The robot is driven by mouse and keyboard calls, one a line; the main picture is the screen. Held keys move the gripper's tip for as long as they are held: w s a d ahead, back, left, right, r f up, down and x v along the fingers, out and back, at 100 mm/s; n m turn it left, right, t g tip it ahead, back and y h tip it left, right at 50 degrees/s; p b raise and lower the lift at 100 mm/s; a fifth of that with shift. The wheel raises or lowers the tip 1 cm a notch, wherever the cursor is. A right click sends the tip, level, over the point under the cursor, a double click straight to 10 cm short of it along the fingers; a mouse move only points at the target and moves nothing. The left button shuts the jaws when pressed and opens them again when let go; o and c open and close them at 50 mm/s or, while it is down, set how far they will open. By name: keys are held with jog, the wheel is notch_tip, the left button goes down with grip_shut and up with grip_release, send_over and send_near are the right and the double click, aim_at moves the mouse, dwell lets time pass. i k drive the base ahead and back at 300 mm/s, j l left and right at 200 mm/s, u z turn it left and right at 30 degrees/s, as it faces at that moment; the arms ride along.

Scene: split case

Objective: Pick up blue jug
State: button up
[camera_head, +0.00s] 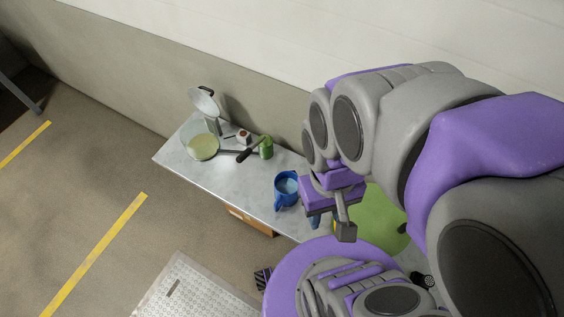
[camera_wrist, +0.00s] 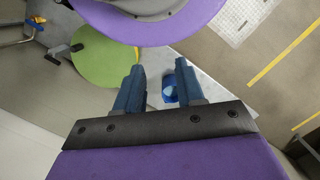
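The blue jug (camera_head: 286,190) stands on the grey table (camera_head: 229,192), near its front edge. In the head view my gripper (camera_head: 345,229) is to the right of the jug and apart from it, partly seen side-on. In the wrist view the two fingers of my gripper (camera_wrist: 160,65) are spread apart with nothing held between them. The jug (camera_wrist: 169,92) shows there beyond the fingers, partly hidden by the right one.
A green cylinder (camera_head: 266,147), a dark-handled pan (camera_head: 245,154) and a pot with pale green contents (camera_head: 203,147) are left of the jug. A green round surface (camera_head: 378,216) is to the right, partly behind my arm. A wall runs behind the table.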

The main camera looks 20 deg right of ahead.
aim_at(286, 182)
jog(key=k+l, duration=0.3)
jog(key=l, duration=0.15)
jog(key=k+l+z, duration=0.1)
jog(key=k+l, duration=0.2)
jog(key=l, duration=0.15)
jog(key=k+l, duration=0.3)
jog(key=l, duration=0.15)
